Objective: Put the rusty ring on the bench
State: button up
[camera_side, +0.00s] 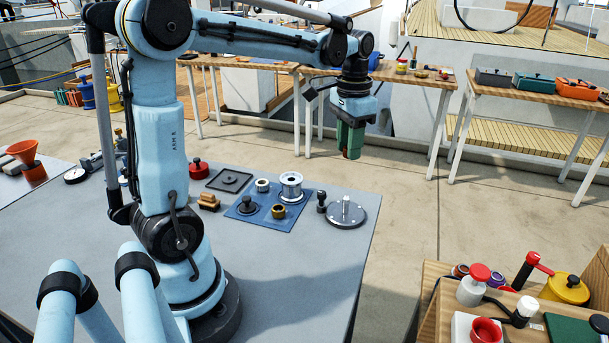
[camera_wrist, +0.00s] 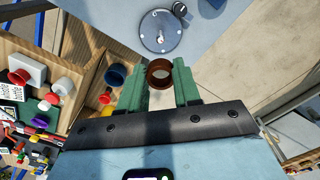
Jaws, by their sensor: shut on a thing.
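My gripper (camera_wrist: 159,85) has its green fingers shut on the rusty ring (camera_wrist: 159,73), a brown open ring seen between the fingertips in the wrist view. In the side view my gripper (camera_side: 352,140) hangs in the air beyond the grey-topped table (camera_side: 320,265), above the pale floor. Wooden-topped benches stand at the back (camera_side: 408,77), at the back right (camera_side: 545,97) and at the front right (camera_side: 437,285). Which one the task means, I cannot tell.
The grey table holds a round plate with an upright post (camera_side: 346,212), a blue mat (camera_side: 243,213) with metal parts, and a black tray (camera_side: 229,181). The front right bench is crowded with coloured pots and a red-handled tool (camera_side: 525,270). Open floor lies between.

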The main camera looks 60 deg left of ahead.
jog(key=s+d+f, duration=0.3)
jog(key=s+d, duration=0.3)
jog(key=d, duration=0.3)
jog(key=s+d+f, duration=0.3)
jog(key=s+d, duration=0.4)
jog(key=d, duration=0.2)
send_over(327, 249)
notch_tip(327, 249, down, 6)
jog(key=shift+f, duration=2.15)
jog(key=shift+f, duration=0.2)
jog(key=o, duration=1.1)
jog(key=shift+c, duration=0.2)
jog(key=shift+r, duration=0.1)
